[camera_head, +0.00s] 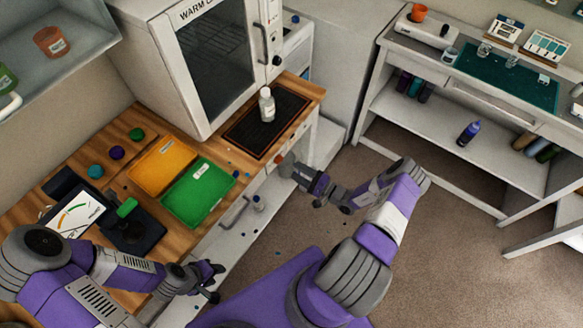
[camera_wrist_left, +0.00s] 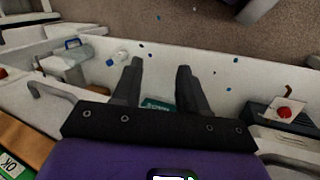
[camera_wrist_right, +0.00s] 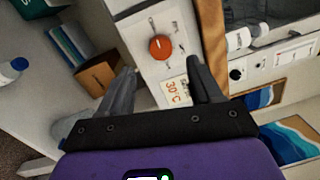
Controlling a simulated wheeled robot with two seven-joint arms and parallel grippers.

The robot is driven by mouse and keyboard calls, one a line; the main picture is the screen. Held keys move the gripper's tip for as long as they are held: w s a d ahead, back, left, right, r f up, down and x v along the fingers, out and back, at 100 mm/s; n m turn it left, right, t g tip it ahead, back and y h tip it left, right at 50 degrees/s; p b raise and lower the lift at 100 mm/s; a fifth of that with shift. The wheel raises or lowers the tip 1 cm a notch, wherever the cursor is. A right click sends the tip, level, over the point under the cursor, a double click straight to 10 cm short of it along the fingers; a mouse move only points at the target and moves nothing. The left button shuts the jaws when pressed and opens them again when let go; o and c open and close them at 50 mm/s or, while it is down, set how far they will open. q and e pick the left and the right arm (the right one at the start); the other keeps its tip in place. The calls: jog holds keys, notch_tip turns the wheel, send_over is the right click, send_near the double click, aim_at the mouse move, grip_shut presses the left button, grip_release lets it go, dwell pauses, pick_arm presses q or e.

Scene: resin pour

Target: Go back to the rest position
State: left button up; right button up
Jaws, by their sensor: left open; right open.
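My left gripper (camera_head: 210,280) is in front of the bench edge at the lower left of the head view. In the left wrist view its two fingers (camera_wrist_left: 158,85) stand apart with nothing between them. My right gripper (camera_head: 302,180) is in front of the warming cabinet's bench, near the control knob. In the right wrist view its fingers (camera_wrist_right: 165,85) are apart and empty, facing a panel with an orange knob (camera_wrist_right: 160,47) and a 30°C label. Neither gripper holds anything.
A white bottle (camera_head: 267,104) stands on the black mat (camera_head: 245,138) before the closed warming cabinet (camera_head: 215,60). An orange tray (camera_head: 160,165) and a green tray (camera_head: 200,190) lie on the wooden bench. Shelves with a purple bottle (camera_head: 469,132) stand at right. Floor between is open.

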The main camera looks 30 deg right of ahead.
jog(key=shift+s+d, duration=0.15)
jog(key=shift+s, duration=0.15)
jog(key=s+a+f+n+g+y, duration=0.1)
jog(key=s+a+n+g+y, duration=0.15)
jog(key=a+g, duration=0.4)
jog(key=s+a+f+n+g+y, duration=0.1)
jog(key=s+a+n+g+y, duration=0.2)
jog(key=a, duration=0.7)
jog(key=s+a+n+g+h+b, duration=0.2)
jog(key=s+a+n+g+h, duration=0.4)
jog(key=s+h, duration=0.3)
jog(key=shift+s+a+r+n+g+b, duration=0.3)
jog(key=shift+s+a+r+n+g, duration=0.1)
jog(key=shift+s+n+g, duration=0.1)
